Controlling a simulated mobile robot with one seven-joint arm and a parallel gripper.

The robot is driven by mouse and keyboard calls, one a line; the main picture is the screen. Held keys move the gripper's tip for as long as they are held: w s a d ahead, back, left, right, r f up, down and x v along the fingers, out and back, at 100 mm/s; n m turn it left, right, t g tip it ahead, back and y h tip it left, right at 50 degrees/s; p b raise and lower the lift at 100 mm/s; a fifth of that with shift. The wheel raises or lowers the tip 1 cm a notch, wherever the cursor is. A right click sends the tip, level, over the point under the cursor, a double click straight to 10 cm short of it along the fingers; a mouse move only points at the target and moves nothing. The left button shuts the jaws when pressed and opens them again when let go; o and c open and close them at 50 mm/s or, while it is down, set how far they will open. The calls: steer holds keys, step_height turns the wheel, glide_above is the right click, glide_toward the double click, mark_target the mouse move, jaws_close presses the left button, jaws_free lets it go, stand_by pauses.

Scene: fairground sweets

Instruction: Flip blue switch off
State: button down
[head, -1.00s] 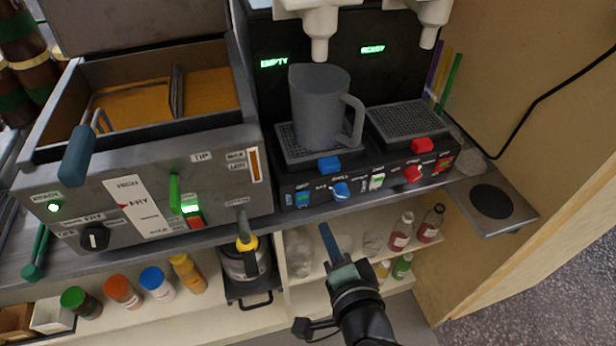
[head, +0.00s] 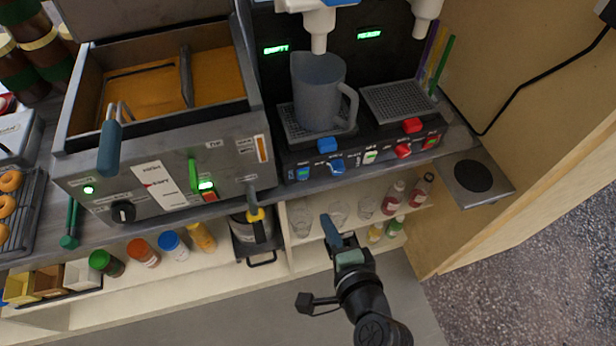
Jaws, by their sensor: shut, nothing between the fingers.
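The drinks machine has a black front panel (head: 384,158) with blue controls on its left half and red ones on its right half. A small lit blue switch (head: 302,173) sits at the panel's far left. A blue knob (head: 337,165) is to its right, and a blue block-shaped button (head: 327,145) is above. Which way the switch is tipped is too small to tell. My gripper (head: 328,219) is shut and empty, below and slightly right of the blue switch, apart from the panel.
A grey jug (head: 319,90) stands on the left drip tray, under a nozzle. The fryer (head: 165,175) with its controls is to the left. A shelf with glasses and bottles (head: 394,197) lies below the panel. A wooden side wall (head: 540,110) closes the right.

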glide_toward(304, 171)
step_height(304, 171, down, 4)
steer(key=w, duration=0.3)
steer(key=w+a+p, duration=0.1)
steer(key=shift+w+a+r, duration=0.2)
steer(key=shift+w+r, duration=0.1)
steer(key=shift+r, duration=0.05)
steer(key=shift+w+a, duration=0.15)
steer(key=shift+w, duration=0.45)
steer(key=shift+w+a+r+p, duration=0.1)
steer(key=shift+w+r+p, duration=0.2)
steer(key=shift+w+p, duration=0.1)
steer(key=shift+f, duration=0.15)
